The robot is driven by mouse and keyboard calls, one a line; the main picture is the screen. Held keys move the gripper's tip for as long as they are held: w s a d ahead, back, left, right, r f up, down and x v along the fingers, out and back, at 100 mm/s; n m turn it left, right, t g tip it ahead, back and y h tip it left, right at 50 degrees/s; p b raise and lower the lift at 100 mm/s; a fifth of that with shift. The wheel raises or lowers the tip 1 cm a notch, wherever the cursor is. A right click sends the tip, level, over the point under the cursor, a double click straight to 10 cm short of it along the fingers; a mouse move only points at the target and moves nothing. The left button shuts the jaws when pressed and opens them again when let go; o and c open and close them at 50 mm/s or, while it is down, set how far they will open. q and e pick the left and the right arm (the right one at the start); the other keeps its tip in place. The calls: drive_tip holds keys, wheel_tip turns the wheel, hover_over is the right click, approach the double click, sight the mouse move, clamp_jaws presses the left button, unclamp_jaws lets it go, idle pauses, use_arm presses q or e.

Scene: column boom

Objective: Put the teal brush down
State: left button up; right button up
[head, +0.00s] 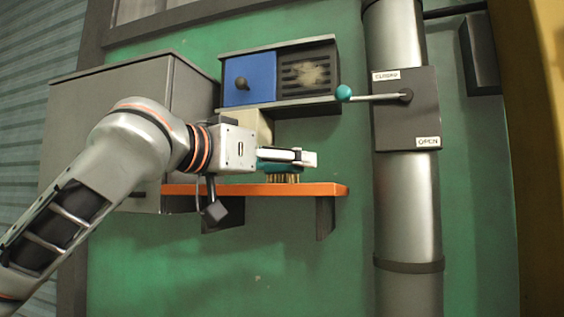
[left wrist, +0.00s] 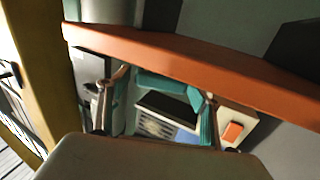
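The teal brush (head: 280,168) is at the orange shelf (head: 330,189) in the head view, its tan bristles pointing down and seeming to touch the shelf top. My left gripper (head: 300,157) is at the brush, with a pale finger in front of and just above its teal body. In the left wrist view the two fingers of my left gripper (left wrist: 165,92) stand apart, with a teal bar (left wrist: 165,83) across the gap between their tips. Whether the fingers press on it is unclear. My right gripper is not in view.
Above the shelf hangs a box with a blue panel (head: 248,80) and a vent. A grey cabinet (head: 120,85) stands behind my left arm. Right of the shelf, a metal column (head: 405,220) carries a teal-knobbed lever (head: 344,93). The shelf's right end is bare.

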use_arm(q)
drive_tip(key=shift+r, duration=0.1)
drive_tip(key=shift+s+a, duration=0.15)
drive_tip(key=b+v, duration=0.1)
drive_tip(key=v, duration=0.3)
drive_tip(key=shift+s+a, duration=0.15)
drive_tip(key=shift+a, duration=0.05)
drive_tip(key=b+v, duration=0.1)
drive_tip(key=v, duration=0.6)
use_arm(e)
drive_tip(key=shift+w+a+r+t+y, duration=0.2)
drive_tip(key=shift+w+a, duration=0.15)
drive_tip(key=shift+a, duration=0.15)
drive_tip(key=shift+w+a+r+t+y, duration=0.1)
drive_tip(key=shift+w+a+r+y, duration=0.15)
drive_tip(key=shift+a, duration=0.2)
use_arm(q)
drive_tip(key=shift+s, duration=0.1)
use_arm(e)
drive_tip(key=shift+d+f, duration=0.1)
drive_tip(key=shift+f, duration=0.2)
